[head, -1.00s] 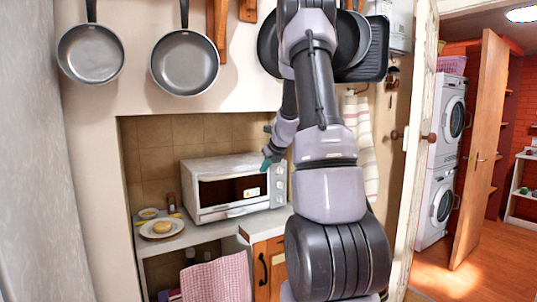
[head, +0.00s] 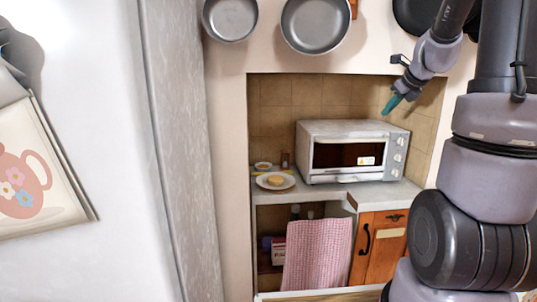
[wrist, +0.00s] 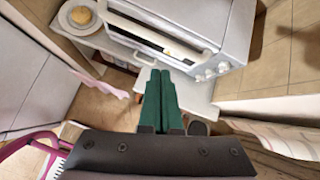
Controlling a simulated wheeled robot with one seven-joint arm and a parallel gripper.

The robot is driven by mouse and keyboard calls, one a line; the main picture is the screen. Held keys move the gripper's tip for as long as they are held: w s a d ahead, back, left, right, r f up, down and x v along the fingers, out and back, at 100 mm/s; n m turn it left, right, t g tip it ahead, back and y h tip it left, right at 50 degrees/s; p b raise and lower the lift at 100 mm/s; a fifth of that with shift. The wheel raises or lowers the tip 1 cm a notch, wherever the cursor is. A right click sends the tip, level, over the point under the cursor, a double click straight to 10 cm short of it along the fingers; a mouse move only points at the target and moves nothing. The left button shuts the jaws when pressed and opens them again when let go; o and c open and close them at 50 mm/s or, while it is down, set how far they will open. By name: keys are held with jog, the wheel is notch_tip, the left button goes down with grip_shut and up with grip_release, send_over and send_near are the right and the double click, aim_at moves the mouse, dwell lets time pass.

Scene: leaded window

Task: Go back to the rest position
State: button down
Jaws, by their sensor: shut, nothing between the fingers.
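My gripper (head: 392,103) has teal fingers and is at the right of the head view, in front of the alcove's tiled back wall and above the right end of the microwave-like oven. In the wrist view my gripper (wrist: 161,78) points down towards the counter. Its two green fingers lie together, shut with nothing between them. The white oven (head: 345,128) stands on the counter; its front and knobs also show in the wrist view (wrist: 205,70). My gripper appears apart from everything.
A plate (head: 262,182) with a round yellow-brown food item (head: 276,180) sits left of the oven. A pink checked towel (head: 318,255) hangs below the counter. Pans (head: 316,25) hang above. A grey wall edge (head: 180,150) stands at the left.

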jog(key=s+a+r+n+y, duration=0.2)
jog(key=s+a+r+n, duration=0.4)
jog(key=s+a+n, duration=0.85)
jog(key=s+n, duration=0.4)
jog(key=n, duration=0.1)
jog(key=s+a+f+n+g+h, duration=0.1)
jog(key=s+a+n, duration=0.3)
jog(key=s+n, duration=0.3)
jog(key=shift+s+a+n, duration=0.2)
jog(key=shift+s+n, duration=0.2)
jog(key=shift+n, duration=0.05)
